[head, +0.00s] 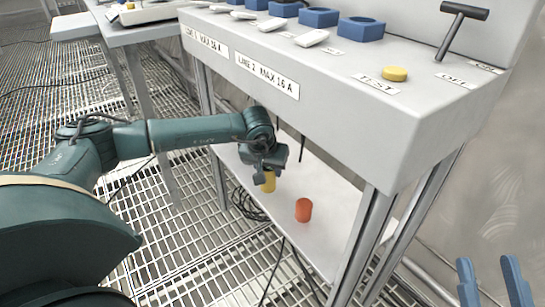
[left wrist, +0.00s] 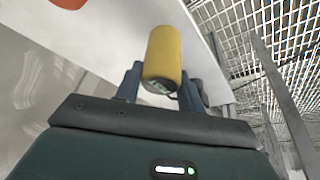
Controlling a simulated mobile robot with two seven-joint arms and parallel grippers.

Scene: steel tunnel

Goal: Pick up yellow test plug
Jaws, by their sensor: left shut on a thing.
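I cannot tell whether the plug still touches the shelf. My right gripper (head: 492,284) shows at the bottom right of the head view, its two blue fingers apart with nothing between them.
An orange-red cylinder (head: 303,209) stands on the white lower shelf (head: 318,244), right of the plug. The grey panel (head: 330,115) with blue sockets (head: 361,28), a yellow TEST button (head: 395,74) and a lever (head: 459,30) overhangs the shelf. Metal legs (head: 361,240) stand at the front right.

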